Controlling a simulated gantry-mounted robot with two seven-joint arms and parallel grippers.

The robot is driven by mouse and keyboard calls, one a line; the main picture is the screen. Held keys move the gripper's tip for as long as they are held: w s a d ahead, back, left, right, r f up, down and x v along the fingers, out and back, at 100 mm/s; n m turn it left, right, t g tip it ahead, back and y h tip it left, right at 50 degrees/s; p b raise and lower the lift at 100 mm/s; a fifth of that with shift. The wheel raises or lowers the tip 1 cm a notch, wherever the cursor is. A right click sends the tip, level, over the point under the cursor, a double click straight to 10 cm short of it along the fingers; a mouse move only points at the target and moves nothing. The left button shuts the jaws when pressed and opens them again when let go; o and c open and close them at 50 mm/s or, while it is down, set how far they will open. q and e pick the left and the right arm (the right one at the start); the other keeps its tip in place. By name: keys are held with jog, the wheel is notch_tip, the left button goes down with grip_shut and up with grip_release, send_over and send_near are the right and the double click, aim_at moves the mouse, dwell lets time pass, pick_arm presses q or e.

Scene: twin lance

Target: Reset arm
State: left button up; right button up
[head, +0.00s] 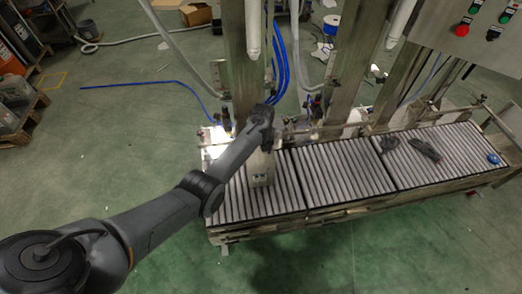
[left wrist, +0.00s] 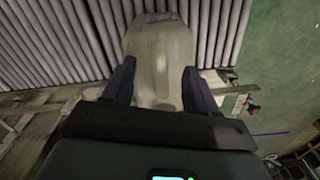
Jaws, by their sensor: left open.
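My left arm comes in from the lower left in the head view, and its gripper end (head: 262,128) is over the left part of the roller conveyor (head: 347,170). A pale, beige-grey container (head: 260,170) is just below the gripper on the rollers. In the left wrist view the two dark fingers of my left gripper (left wrist: 158,85) are apart, one on each side of the pale container (left wrist: 157,45). Whether either finger touches it I cannot tell. My right gripper is not in view.
Two dark objects (head: 425,149) and a small blue item (head: 493,158) lie on the conveyor's right part. Metal posts (head: 345,60) and blue hoses (head: 283,65) stand behind it. A control panel (head: 470,30) is at upper right. Green floor (head: 140,130) is open at left.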

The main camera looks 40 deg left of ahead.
pick_arm(q)
notch_tip(320, 180, up, 4)
jog(key=shift+r+p, duration=0.2)
jog(key=shift+p, duration=0.45)
jog(key=s+d+f+m+g, duration=0.1)
jog(key=s+f+g, duration=0.1)
jog(key=s+f, duration=0.8)
jog(key=s+d+f+g, duration=0.1)
jog(key=s+f+g, duration=0.1)
jog(key=s+f, duration=0.85)
jog(key=s+d+r+m+t+y+p, duration=0.1)
jog(key=s+d+r+m, duration=0.1)
jog(key=s+d+r, duration=0.45)
jog(key=s+d+r+m+t, duration=0.1)
jog(key=s+d+m, duration=0.25)
jog(key=s, duration=0.65)
jog(key=w+d+r+m+t+h, duration=0.1)
jog(key=w+d+r+t, duration=0.2)
jog(key=r, duration=0.7)
jog(key=d+r+m+t+h, duration=0.1)
jog(key=d+r+m+t, duration=0.15)
jog(key=d+r, duration=0.5)
notch_tip(320, 180, up, 40)
jog(key=a+p, duration=0.1)
jog(key=p, duration=3.7)
jog(key=shift+w+a+r+n, duration=0.2)
jog(key=shift+w+a+n, duration=0.05)
jog(key=shift+a+n, duration=0.05)
